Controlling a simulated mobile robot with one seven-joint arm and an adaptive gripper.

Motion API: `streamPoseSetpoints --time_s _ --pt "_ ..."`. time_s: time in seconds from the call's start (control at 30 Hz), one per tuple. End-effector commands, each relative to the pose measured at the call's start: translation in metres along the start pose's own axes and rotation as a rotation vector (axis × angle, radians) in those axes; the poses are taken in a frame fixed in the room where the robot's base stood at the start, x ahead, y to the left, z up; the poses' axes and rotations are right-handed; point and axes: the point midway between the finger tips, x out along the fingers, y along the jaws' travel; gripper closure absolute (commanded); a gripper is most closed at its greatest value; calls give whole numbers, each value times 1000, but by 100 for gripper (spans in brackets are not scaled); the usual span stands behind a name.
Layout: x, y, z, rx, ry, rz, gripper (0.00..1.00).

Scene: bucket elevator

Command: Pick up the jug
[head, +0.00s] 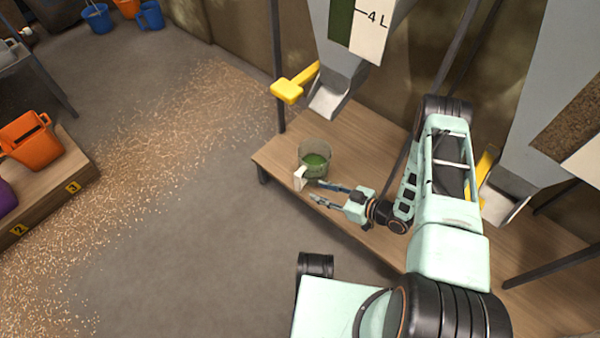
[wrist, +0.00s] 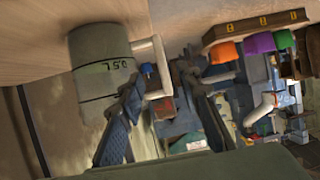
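The jug (head: 315,150) is a see-through greenish cup with green contents and a white handle (head: 300,179). It stands upright on the wooden bench near its left front edge. In the wrist view the jug (wrist: 98,60) bears a "0.5 L" mark, and its handle (wrist: 158,60) points towards the space between my fingertips. My gripper (head: 315,191) is open, level with the handle and just right of it. The gripper's fingers also show in the wrist view (wrist: 160,77), spread apart. I cannot tell whether a finger touches the handle.
A hopper spout (head: 331,96) with a yellow lever (head: 291,88) hangs above and behind the jug. A second spout (head: 503,194) is at the right. The wooden bench (head: 380,128) is mostly clear. An orange bucket (head: 32,140) stands on a numbered platform at the left. Grain litters the floor.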

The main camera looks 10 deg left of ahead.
Motion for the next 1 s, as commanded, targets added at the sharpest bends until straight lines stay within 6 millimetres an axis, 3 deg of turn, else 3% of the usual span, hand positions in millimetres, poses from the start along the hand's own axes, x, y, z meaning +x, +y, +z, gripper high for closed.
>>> streamPoseSetpoints --time_s 0.17,0.43,0.67,1.0 --pt "4 -1 5 10 26 12 69" --pt "44 0 5 9 25 10 69" --pt "63 0 5 9 24 11 69" --pt "107 2 5 9 25 11 69"
